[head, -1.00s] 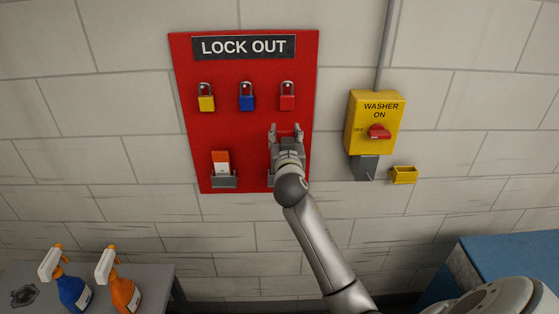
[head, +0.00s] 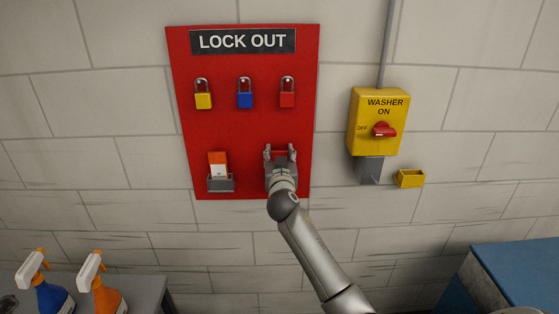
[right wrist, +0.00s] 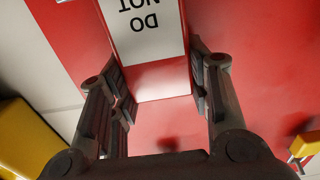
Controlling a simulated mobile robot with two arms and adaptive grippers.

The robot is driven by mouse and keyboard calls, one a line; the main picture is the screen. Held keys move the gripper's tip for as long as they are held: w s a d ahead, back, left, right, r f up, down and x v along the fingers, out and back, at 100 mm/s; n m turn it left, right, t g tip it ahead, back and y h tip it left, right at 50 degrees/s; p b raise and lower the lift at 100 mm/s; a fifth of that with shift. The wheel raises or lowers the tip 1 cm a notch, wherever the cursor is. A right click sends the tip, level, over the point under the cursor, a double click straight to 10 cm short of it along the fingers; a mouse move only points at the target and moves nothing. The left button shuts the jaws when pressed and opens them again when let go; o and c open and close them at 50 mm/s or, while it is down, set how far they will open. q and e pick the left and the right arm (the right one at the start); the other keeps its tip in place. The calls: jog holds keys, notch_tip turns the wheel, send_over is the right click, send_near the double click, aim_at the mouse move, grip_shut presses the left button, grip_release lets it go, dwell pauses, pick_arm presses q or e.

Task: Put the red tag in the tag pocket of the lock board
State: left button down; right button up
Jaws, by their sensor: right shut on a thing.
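The red lock board (head: 215,130) hangs on the wall in the head view. My right gripper (head: 280,153) is in front of its lower right part. It is shut on the red tag (head: 280,154), of which only a thin red strip shows between the fingers there. In the right wrist view the tag (right wrist: 148,35) is a white and red card with upside-down "DO NOT" lettering, between both fingers. Any pocket behind this gripper is hidden. A grey pocket (head: 220,184) at the board's lower left holds an orange and white tag (head: 217,164). My left gripper is not in view.
Yellow (head: 203,101), blue (head: 245,100) and red (head: 287,99) padlocks hang above. The yellow washer switch box (head: 377,120) and a small yellow holder (head: 410,178) are to the right. Spray bottles (head: 105,298) stand lower left; a blue surface (head: 520,265) is lower right.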

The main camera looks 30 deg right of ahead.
jog(key=shift+f, duration=0.1)
jog(key=o, duration=0.9)
jog(key=shift+b+v, duration=1.6)
jog(key=shift+v, duration=4.5)
